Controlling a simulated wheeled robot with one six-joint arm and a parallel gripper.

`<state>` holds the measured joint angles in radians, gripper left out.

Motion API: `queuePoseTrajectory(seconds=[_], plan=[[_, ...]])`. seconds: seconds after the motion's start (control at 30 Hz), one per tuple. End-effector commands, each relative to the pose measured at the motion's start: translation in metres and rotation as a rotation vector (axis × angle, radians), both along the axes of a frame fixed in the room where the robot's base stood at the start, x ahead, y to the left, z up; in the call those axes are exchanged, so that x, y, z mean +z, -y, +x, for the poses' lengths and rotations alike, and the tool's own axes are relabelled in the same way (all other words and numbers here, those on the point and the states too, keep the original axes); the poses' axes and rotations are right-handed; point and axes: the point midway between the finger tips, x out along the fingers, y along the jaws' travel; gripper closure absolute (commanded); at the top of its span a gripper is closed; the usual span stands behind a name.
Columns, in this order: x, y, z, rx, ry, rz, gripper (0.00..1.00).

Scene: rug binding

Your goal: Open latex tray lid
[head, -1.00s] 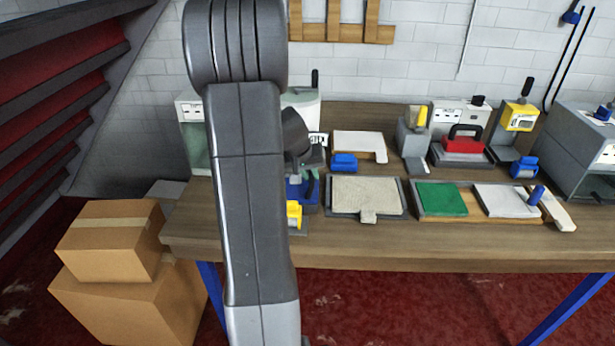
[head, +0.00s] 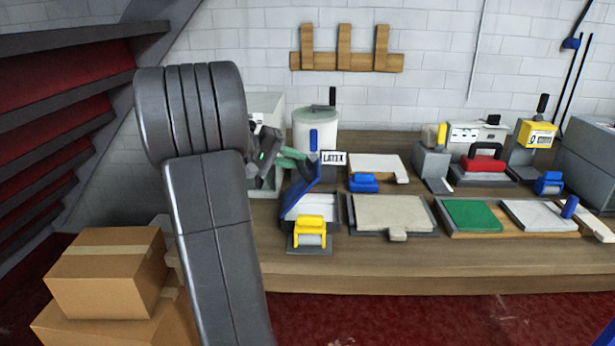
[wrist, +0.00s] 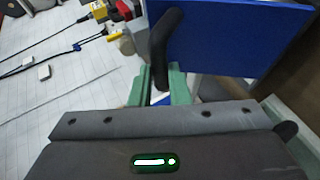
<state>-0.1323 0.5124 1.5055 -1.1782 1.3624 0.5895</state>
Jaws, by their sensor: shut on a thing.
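The latex tray (head: 336,214) stands on the bench, left of centre in the head view. Its blue lid (head: 298,190) is tilted up steeply on the left, and pale white shows inside the tray. In the wrist view, the underside or face of the blue lid (wrist: 235,40) fills the upper right. A dark lid handle (wrist: 165,45) runs down between the green fingers of my gripper (wrist: 160,88). My gripper (head: 292,155) is shut on this handle, at the raised lid in the head view. Part of the lid and the handle's grip are hidden by my arm and fingers.
A beige mat on a board (head: 390,213) lies to the right. Cardboard boxes (head: 105,270) stand on the floor at left.

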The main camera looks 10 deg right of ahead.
Motion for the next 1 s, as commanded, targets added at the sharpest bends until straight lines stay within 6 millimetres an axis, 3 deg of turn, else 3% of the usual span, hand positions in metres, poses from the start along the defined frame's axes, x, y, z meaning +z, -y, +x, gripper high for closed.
queuePoseTrajectory(seconds=[0.23,0.5,1.0], plan=[[0.001,-0.036,0.011,0.003,-0.067,-0.226,1.0],[-0.002,-0.067,0.019,0.001,-0.063,-0.209,1.0],[-0.016,-0.091,0.026,0.0,-0.073,-0.206,1.0]])
